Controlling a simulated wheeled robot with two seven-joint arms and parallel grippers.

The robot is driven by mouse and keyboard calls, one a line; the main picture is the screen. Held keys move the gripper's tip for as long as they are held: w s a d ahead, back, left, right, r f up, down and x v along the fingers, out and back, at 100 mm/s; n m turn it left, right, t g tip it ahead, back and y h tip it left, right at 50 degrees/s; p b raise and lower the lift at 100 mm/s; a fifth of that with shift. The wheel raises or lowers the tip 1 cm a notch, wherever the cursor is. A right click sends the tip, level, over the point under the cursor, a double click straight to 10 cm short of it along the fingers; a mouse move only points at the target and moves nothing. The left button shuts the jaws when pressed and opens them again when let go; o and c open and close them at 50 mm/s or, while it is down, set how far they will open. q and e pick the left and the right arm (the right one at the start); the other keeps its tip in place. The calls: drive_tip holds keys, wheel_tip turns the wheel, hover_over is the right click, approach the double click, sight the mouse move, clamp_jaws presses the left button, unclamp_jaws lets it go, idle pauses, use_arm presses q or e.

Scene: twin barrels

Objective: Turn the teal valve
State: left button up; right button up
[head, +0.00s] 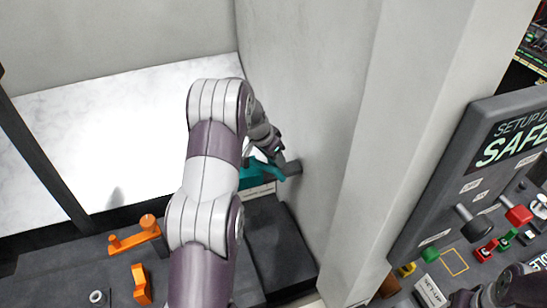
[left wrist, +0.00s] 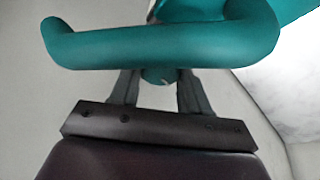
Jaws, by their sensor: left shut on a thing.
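The teal valve (head: 251,174) is in the middle of the head view, by the grey wall, partly hidden behind my left arm. In the left wrist view its curved teal handle (left wrist: 165,42) spans the top of the picture. My left gripper (left wrist: 157,85) points at it, with one finger on each side of a teal part below the handle bar, and is shut on the valve. In the head view my left gripper (head: 270,154) is mostly hidden by my forearm. Only a blurred piece of my right arm shows at the lower right; its gripper cannot be made out.
An orange handle (head: 136,236) and an orange block (head: 141,283) sit on the dark surface at the lower left. A grey pillar (head: 385,130) stands right of the valve. A control panel (head: 490,190) with red and green levers is at the right.

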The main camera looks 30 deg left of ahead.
use_arm(q)
drive_tip(key=shift+f+n, duration=0.1)
drive_tip(key=shift+n, duration=0.2)
drive_tip(key=shift+n+y, duration=0.3)
drive_tip(key=shift+n, duration=0.4)
drive_tip(key=shift+d+n+y+p, duration=0.1)
drive_tip(key=shift+n+y+p, duration=0.4)
drive_tip(key=shift+n, duration=0.6)
drive_tip(key=o, duration=1.1)
drive_tip(key=shift+c, duration=0.2)
